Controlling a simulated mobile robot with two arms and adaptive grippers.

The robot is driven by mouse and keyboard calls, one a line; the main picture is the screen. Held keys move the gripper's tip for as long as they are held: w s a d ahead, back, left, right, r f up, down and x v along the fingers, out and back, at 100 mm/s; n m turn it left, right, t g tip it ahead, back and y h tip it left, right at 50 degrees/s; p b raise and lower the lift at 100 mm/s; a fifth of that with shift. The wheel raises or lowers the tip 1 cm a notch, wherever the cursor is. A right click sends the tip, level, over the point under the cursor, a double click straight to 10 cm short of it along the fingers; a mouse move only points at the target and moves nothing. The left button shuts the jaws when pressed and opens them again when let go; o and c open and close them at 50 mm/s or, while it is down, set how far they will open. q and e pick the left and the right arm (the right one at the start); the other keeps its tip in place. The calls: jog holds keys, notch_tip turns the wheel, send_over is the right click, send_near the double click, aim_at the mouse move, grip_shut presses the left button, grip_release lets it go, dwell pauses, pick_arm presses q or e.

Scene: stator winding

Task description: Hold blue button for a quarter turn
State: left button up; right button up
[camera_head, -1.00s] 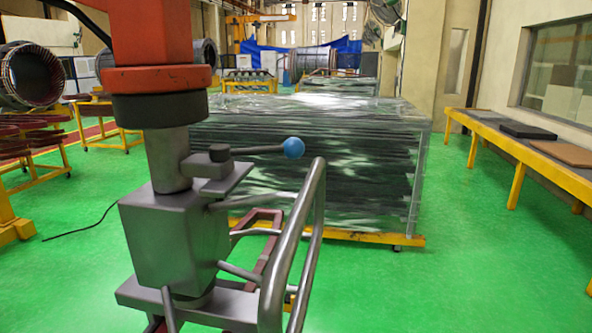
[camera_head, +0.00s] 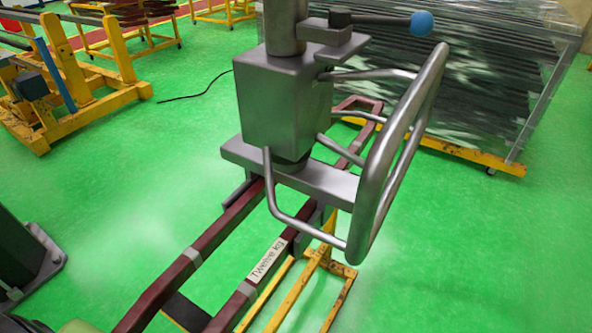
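A round blue knob (camera_head: 421,23) sits at the end of a dark lever (camera_head: 380,19), near the top right of centre in the head view. It is the only blue button-like thing I see on the device. The lever joins a grey metal lifting head (camera_head: 285,103) at a small black cap. A bent tubular handle (camera_head: 398,150) curves in front of and below the knob. Neither of my grippers can be made out, and nothing touches the knob.
Below the head hangs a long dark red coil (camera_head: 262,268) with a label, beside a yellow stand (camera_head: 322,285). A wrapped stack (camera_head: 490,85) stands behind. A yellow frame (camera_head: 85,115) is at left. A dark object (camera_head: 22,255) is at the left edge. Green floor lies open at right.

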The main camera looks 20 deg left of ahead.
pick_arm(q)
grip_shut()
dwell(1.4)
